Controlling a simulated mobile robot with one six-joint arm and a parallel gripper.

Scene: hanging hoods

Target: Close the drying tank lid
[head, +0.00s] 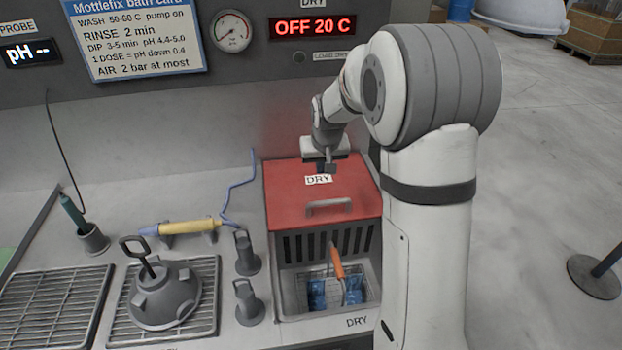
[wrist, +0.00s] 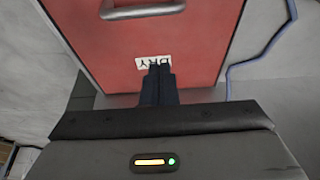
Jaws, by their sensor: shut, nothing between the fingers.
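The red drying tank lid (head: 290,192) covers the back of the tank (head: 354,292) in the head view, leaving the front part open. A grey handle (head: 328,207) is on the lid near its front edge. The lid also fills the upper middle of the wrist view (wrist: 200,50), with its DRY label just ahead of my fingertips. My gripper (head: 327,168) is shut and empty, pointing down over the rear part of the lid. In the wrist view my closed fingers (wrist: 157,72) are at the label; whether they touch the lid I cannot tell.
A basket with an orange handle (head: 337,262) and blue pieces stands in the tank's open front. Left of it are two dark grey stands (head: 246,255), a yellow-handled tool (head: 187,227), a grey dome with a handle (head: 165,295) and a blue hose (head: 240,185).

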